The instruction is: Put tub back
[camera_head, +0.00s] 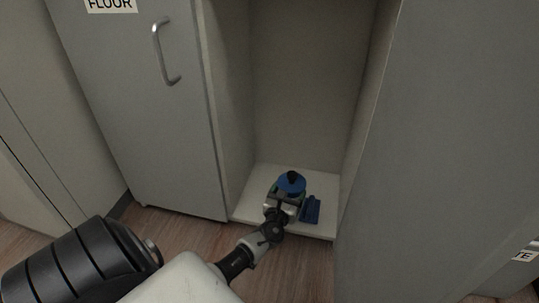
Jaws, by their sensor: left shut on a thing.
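A blue round tub (291,186) with a black knob on top is low in the open cabinet in the head view. My left gripper (287,196) reaches in from the front and is shut on it. The gripper's fingers and wrist hide the tub's near side and lower part. I cannot tell whether the tub touches the cabinet floor (255,190). My right gripper is not in view.
A small dark blue piece (311,209) is just right of the gripper, near the cabinet floor's front edge. The open cabinet (300,95) has walls close on both sides. A grey door (150,120) with a metal handle (164,52) stands left; a grey panel (430,150) stands right.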

